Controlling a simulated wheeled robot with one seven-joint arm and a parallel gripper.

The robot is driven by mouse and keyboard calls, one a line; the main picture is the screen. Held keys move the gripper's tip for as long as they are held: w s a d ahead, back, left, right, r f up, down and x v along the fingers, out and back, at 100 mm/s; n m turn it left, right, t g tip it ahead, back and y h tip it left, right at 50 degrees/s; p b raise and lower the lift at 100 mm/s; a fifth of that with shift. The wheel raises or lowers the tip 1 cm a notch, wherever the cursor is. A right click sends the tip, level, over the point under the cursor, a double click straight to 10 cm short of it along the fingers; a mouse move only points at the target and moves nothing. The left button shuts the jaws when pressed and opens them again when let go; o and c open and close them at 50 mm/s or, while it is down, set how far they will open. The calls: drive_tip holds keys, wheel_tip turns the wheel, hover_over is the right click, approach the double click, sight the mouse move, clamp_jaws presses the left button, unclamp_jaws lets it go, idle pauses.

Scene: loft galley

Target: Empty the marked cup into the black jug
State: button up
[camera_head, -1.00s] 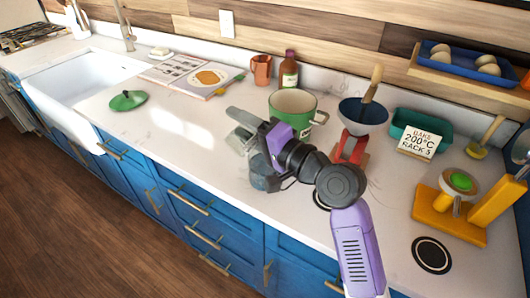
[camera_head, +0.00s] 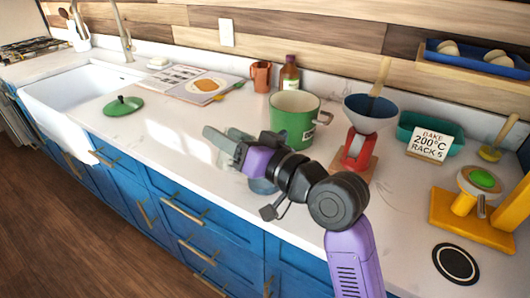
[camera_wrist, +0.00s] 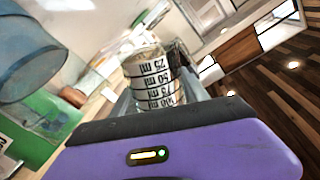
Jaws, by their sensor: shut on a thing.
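The marked cup (camera_wrist: 150,75) is clear, with black ml lines and numbers, which appear upside down in the wrist view. My gripper (camera_head: 222,148) is shut on it, above the counter in front of the green pot. In the head view the cup is mostly hidden by the fingers. I cannot make out a black jug in either view. A blue-grey object (camera_head: 262,187) shows partly below my gripper, mostly covered by it; I cannot tell what it is.
The green pot (camera_head: 294,120) stands behind my gripper. A red stand with a blue funnel (camera_head: 366,117), a teal tin (camera_head: 445,137) and a yellow device (camera_head: 470,210) are to the right. A green lid (camera_head: 123,106) lies left. The counter between lid and gripper is clear.

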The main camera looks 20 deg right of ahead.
sight(218, 162)
drive_tip(key=a+f+n+b, duration=0.1)
drive_tip(key=s+a+f+n+b, duration=0.1)
drive_tip(key=f+n+b, duration=0.1)
drive_tip(key=shift+s+a+f, duration=0.1)
drive_tip(key=shift+a+f, duration=0.05)
drive_tip(key=shift+f, duration=0.05)
drive_tip(key=shift+s+a+f+n+b, duration=0.1)
drive_tip(key=shift+a+f+n+b, duration=0.1)
drive_tip(key=shift+f+b, duration=0.2)
drive_tip(key=shift+a+f+n+b, duration=0.1)
drive_tip(key=shift+f+n+b, duration=0.15)
drive_tip(key=shift+b, duration=0.25)
drive_tip(key=shift+s+a+n+b, duration=0.35)
drive_tip(key=shift+a+n, duration=0.25)
drive_tip(key=shift+n, duration=0.35)
